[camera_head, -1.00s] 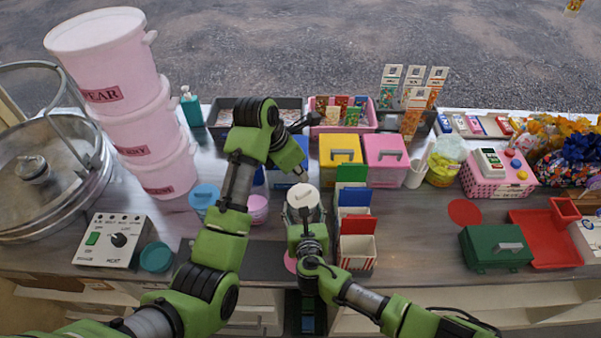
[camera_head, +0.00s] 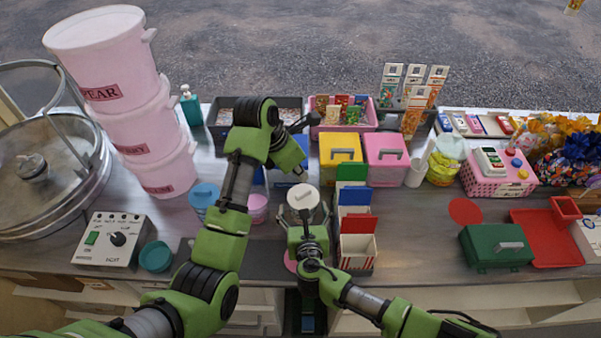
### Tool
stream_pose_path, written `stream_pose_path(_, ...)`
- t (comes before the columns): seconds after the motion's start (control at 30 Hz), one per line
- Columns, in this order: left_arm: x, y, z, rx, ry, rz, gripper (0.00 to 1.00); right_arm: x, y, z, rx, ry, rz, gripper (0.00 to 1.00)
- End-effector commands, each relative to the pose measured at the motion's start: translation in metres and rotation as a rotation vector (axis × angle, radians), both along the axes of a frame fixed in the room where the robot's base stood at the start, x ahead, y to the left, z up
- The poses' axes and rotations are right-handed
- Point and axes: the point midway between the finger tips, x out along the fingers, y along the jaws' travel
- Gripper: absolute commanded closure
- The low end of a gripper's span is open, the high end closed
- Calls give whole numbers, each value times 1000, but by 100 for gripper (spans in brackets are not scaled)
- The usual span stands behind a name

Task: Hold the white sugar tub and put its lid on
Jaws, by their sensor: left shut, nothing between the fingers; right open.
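A round white top (camera_head: 302,195), seemingly the sugar tub's lid, shows in the middle of the counter, just beyond my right gripper. The tub's body is largely hidden, so I cannot tell whether the lid is seated on it. My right gripper (camera_head: 307,216) is open, its dark fingers spread at the near side of the white top; I see no firm hold. My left gripper (camera_head: 302,176) is shut and empty just beyond the white top, pointing down toward it. Its fingertips are small and partly hidden by my green wrist.
Striped paper-bag boxes (camera_head: 357,246) stand close to the right of my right gripper. A blue tub (camera_head: 204,196) and a pink tub (camera_head: 258,208) stand to the left. Yellow (camera_head: 340,149) and pink (camera_head: 386,158) boxes stand behind. Clear counter lies right of the striped boxes.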

Motion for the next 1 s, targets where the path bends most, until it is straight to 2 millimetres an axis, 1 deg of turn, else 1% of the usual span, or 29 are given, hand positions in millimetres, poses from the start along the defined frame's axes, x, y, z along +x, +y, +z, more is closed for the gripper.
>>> stream_pose_path(0.17,0,0,0,0,0,0,100,-23,-2,9,2,0,1,24)
stream_pose_path(0.3,0,0,0,0,0,0,100,-49,-4,21,4,0,1,24)
stream_pose_path(0.5,0,0,0,0,0,0,100,-83,-7,37,4,-2,1,24)
stream_pose_path(0.6,0,0,0,0,0,0,100,-95,-8,42,2,-3,0,24)
stream_pose_path(0.77,0,0,0,0,0,0,100,-104,-8,46,2,-3,1,24)
stream_pose_path(1.0,0,0,0,0,0,0,100,-105,-8,47,1,-4,0,24)
